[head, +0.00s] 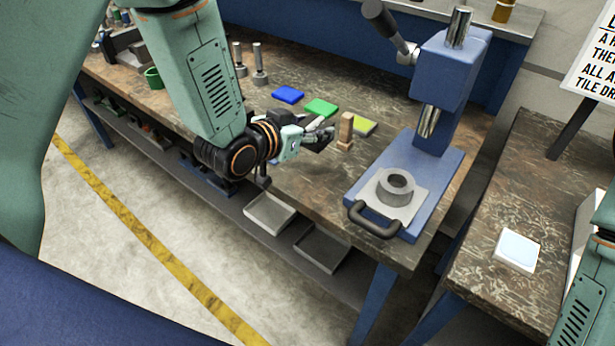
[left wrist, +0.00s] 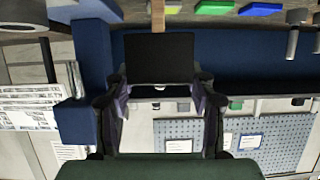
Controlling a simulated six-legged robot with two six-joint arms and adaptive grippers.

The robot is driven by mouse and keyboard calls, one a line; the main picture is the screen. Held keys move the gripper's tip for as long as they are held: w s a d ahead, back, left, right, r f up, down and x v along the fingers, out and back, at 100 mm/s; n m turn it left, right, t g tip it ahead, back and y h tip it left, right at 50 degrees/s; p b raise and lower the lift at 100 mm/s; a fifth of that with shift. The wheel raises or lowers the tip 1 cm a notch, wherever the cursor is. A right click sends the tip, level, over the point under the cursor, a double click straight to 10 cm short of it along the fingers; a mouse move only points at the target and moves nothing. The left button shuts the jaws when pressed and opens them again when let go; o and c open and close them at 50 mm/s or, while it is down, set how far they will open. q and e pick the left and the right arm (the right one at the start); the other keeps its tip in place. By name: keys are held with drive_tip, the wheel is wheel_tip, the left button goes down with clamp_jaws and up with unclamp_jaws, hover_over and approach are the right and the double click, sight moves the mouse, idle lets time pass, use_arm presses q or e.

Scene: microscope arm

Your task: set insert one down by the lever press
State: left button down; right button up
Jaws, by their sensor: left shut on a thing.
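My left gripper (head: 318,136) is over the workbench, left of the lever press. It is shut on a dark, flat-faced block, which I take for insert one (left wrist: 160,58); the left wrist view shows it between the two fingers. In the head view the fingers largely cover it. The lever press (head: 445,70) is blue, with a dark lever handle, a steel ram and a base plate carrying a grey ring (head: 395,188). A small tan upright post (head: 345,131) stands between the gripper and the press. The right gripper is not in view.
Blue (head: 288,94), green (head: 321,108) and yellow (head: 363,126) tiles lie behind the gripper. Two metal pegs (head: 260,65) stand further left. The front of the workbench (head: 310,185) is bare. A second bench at right holds a white block (head: 517,250).

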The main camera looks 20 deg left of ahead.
use_arm(q)
drive_tip(key=shift+d, duration=0.3)
drive_tip(key=f, duration=0.5)
drive_tip(key=shift+w+a+f+b, duration=0.1)
drive_tip(key=shift+a+f+b, duration=0.1)
drive_tip(key=shift+f+b, duration=0.15)
drive_tip(key=shift+d+f, duration=0.1)
drive_tip(key=shift+d, duration=0.05)
drive_tip(key=shift+f, duration=0.2)
drive_tip(key=f, duration=0.3)
drive_tip(key=shift+s+a, duration=0.2)
drive_tip(key=shift+w+f, duration=0.2)
drive_tip(key=shift+f, duration=0.25)
drive_tip(key=shift+d+r, duration=0.1)
drive_tip(key=shift+d, duration=0.05)
drive_tip(key=shift+s, duration=0.15)
